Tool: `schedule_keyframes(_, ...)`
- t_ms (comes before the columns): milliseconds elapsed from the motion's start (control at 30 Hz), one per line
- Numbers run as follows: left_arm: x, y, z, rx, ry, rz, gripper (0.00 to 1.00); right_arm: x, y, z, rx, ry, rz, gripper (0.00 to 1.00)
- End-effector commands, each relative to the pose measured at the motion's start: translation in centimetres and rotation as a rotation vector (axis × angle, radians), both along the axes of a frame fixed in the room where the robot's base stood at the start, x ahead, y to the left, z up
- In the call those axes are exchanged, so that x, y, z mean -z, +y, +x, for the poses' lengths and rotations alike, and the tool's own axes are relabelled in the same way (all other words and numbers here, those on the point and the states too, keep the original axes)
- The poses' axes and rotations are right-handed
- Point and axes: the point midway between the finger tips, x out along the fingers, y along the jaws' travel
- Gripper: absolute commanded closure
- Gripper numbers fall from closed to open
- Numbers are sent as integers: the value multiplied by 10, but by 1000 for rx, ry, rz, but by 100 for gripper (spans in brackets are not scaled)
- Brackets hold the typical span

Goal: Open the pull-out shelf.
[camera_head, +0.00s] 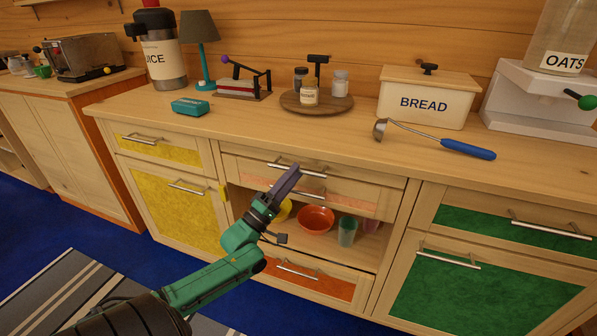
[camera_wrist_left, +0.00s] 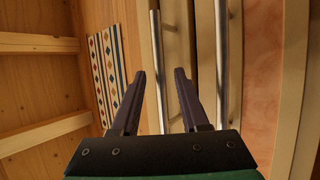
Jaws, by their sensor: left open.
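The central cabinet has a narrow plain-wood front (camera_head: 350,175) just under the counter, with a metal bar handle (camera_head: 310,171); I take it as the pull-out shelf. It looks shut. A pink-panelled drawer front (camera_head: 350,205) with its own handle sits just below. My left gripper (camera_head: 290,174) is open at these fronts, its fingers covering parts of both handles in the head view. In the left wrist view, one handle bar (camera_wrist_left: 156,60) shows between the open fingers (camera_wrist_left: 160,72) and another bar (camera_wrist_left: 221,60) lies to their right. Contact cannot be told. My right gripper is not in view.
Below is an open compartment with an orange bowl (camera_head: 315,219) and cups (camera_head: 347,231), then an orange drawer (camera_head: 320,284). Yellow (camera_head: 175,215) and green (camera_head: 480,295) fronts flank it. The counter above holds a ladle (camera_head: 440,142), bread box (camera_head: 425,100) and wooden tray (camera_head: 290,102).

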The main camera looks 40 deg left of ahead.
Motion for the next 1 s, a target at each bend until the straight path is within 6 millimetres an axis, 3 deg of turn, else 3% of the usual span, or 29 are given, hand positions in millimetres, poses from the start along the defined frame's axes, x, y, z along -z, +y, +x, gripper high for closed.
schedule_keyframes(133, -9, -2, 16, 1, -1, -1, 55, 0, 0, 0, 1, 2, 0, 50)
schedule_keyframes(400, -10, -2, 18, 0, 2, 0, 55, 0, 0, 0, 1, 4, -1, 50)
schedule_keyframes(500, -10, -2, 18, 0, 2, 0, 94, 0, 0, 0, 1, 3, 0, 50)
schedule_keyframes(533, -10, -2, 18, 0, 2, 0, 100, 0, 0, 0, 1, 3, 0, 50)
schedule_keyframes(1000, -9, -2, 18, 0, 2, 0, 100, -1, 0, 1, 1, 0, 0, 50)
